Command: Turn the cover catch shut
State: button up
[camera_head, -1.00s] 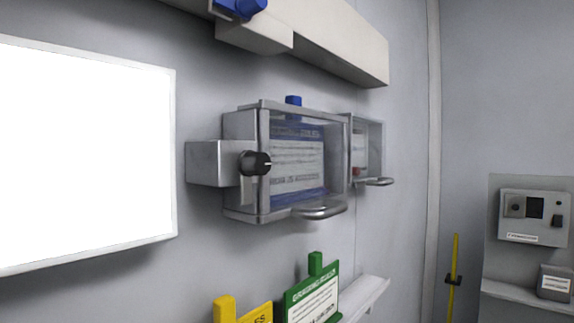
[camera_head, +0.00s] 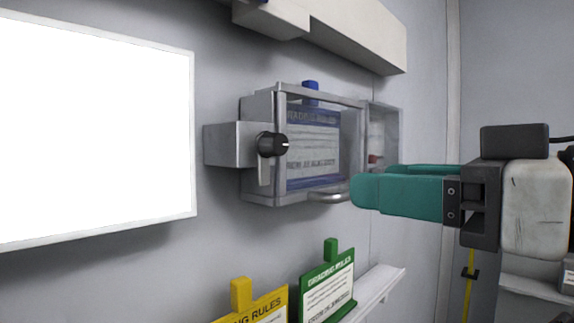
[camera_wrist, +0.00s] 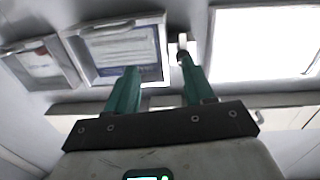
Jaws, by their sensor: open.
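The cover catch (camera_head: 273,144) is a round black knob with a light mark pointing right. It sits on a grey block (camera_head: 228,144) at the left side of a clear-fronted box. The box cover (camera_head: 352,120) appears closed over a blue-and-white rules card (camera_head: 313,145). My gripper (camera_head: 358,188) has teal fingers, open and empty, in front of the box at its lower right, apart from the catch. In the wrist view, my gripper (camera_wrist: 158,74) points toward the box cover (camera_wrist: 120,45); the catch (camera_wrist: 181,56) shows small near one fingertip.
A bright white panel (camera_head: 95,130) hangs left of the catch. A second box (camera_head: 385,135) is to the right. A pale beam (camera_head: 345,35) runs above. Yellow (camera_head: 245,310) and green (camera_head: 328,290) rules cards stand below, by a narrow ledge (camera_head: 378,290).

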aim_at(282, 144)
notch_tip(282, 144, up, 4)
jog(key=s+a+n+y, duration=0.1)
jog(key=s+a+n, duration=0.1)
jog(key=s, duration=0.1)
jog(key=shift+g, duration=0.3)
jog(key=p+x, duration=0.1)
jog(key=x, duration=0.2)
jog(key=p+x, duration=0.1)
jog(key=x, duration=0.6)
jog(key=shift+w+a+f+p, duration=0.1)
jog(key=shift+w+f+p, duration=0.2)
jog(key=shift+w+p, duration=0.1)
jog(key=shift+c, duration=0.5)
grip_shut()
